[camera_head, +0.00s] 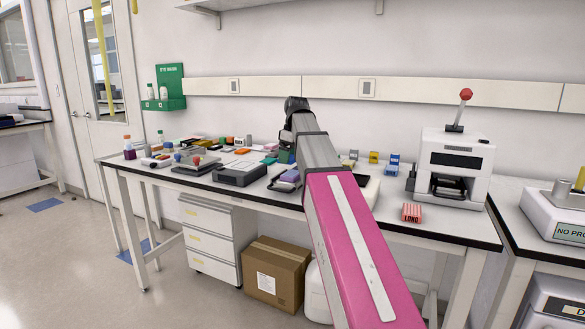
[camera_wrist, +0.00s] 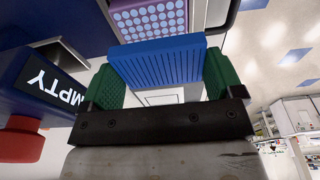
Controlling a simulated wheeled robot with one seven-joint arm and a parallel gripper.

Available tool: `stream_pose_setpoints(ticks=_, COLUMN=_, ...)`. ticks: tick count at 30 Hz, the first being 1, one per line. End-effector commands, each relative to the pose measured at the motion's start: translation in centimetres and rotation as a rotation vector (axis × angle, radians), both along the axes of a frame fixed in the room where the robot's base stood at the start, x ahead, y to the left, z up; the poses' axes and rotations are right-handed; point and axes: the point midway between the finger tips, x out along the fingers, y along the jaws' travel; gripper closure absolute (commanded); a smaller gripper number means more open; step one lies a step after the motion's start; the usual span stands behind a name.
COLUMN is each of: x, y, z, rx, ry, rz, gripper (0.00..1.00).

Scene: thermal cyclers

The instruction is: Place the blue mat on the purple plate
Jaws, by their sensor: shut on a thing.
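In the wrist view, my gripper (camera_wrist: 163,80) has green fingers closed on the two sides of the ribbed blue mat (camera_wrist: 158,60). The purple plate (camera_wrist: 150,18), a grid of pale round wells, shows just beyond the mat at the top of the picture. The mat's edge overlaps the plate in this view; I cannot tell whether they touch.
A dark blue block labelled "EMPTY" (camera_wrist: 42,85) with a red knob (camera_wrist: 25,137) is close to the left of my gripper. The bench (camera_head: 460,228) is crowded left of my arm. A white press machine (camera_head: 455,165) stands at the right, with a red-striped box (camera_head: 411,212) before it.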

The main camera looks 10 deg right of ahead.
Motion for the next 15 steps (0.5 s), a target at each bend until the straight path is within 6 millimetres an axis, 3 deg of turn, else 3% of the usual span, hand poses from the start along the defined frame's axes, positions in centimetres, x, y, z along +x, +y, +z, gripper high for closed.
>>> stream_pose_setpoints(ticks=8, x=0.2, y=-1.0, z=-1.4, rx=0.001, ry=0.001, rz=0.000, gripper=0.37)
stream_pose_setpoints(ticks=15, x=0.1, y=-0.9, z=-4.4, rx=0.001, ry=0.001, rz=0.000, gripper=0.37)
